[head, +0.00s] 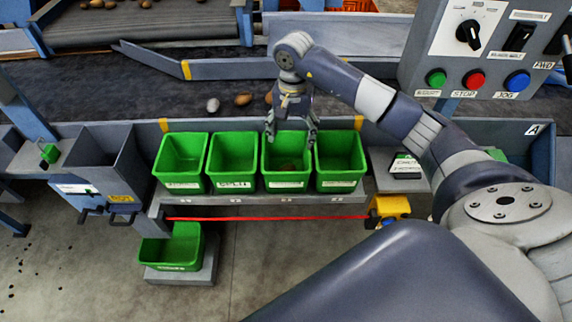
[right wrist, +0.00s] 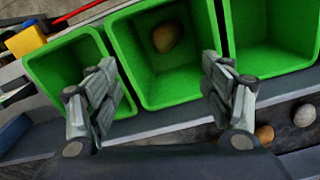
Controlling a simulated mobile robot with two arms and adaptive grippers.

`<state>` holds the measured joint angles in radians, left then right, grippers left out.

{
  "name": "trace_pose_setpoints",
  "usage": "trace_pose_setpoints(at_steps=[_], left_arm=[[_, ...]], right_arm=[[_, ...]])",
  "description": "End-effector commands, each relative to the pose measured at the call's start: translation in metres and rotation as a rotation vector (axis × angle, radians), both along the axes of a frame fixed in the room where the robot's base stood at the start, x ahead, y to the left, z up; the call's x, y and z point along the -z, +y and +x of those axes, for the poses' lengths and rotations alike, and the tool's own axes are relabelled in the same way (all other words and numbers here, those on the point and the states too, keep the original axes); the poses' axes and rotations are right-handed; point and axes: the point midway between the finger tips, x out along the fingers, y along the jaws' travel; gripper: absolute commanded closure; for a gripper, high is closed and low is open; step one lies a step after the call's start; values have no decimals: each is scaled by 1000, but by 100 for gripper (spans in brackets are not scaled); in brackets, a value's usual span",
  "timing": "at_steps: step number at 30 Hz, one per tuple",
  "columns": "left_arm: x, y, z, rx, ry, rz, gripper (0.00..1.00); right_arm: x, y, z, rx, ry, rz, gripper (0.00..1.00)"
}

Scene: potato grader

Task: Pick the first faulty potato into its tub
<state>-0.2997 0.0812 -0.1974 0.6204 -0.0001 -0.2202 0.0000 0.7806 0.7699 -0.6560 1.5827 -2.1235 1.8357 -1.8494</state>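My right gripper (head: 291,138) is over the third green tub from the left (head: 286,184) in the row of tubs. In the right wrist view its fingers (right wrist: 158,88) are wide apart with nothing between them. A brown potato (right wrist: 167,38) lies on the floor of that tub, clear of the fingers; it shows dimly in the head view (head: 288,166). On the dark belt lie a pale grey potato (head: 213,105) and a brown potato (head: 243,99), with another brown one (head: 269,98) partly hidden by my gripper. My left gripper is not in view.
Green tubs (head: 183,186) (head: 231,184) (head: 338,184) flank the third one closely. A control panel (head: 470,50) with coloured buttons stands at the upper right. A red cord (head: 265,219) runs below the shelf to a yellow box (head: 391,206). A lower green tub (head: 172,265) stands at left.

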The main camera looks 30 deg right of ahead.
Motion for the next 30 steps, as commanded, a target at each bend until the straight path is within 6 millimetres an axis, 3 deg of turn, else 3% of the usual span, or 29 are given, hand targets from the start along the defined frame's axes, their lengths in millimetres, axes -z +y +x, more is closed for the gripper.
trace_pose_setpoints(at_steps=[7,11,23,30], left_arm=[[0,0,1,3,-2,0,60],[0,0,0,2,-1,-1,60],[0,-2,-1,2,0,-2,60],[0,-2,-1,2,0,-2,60]], right_arm=[[-1,0,0,0,-1,-1,26],[-12,-1,1,0,-5,-1,26],[-96,-1,1,0,-6,-2,26],[-117,0,0,0,-1,-1,26]])
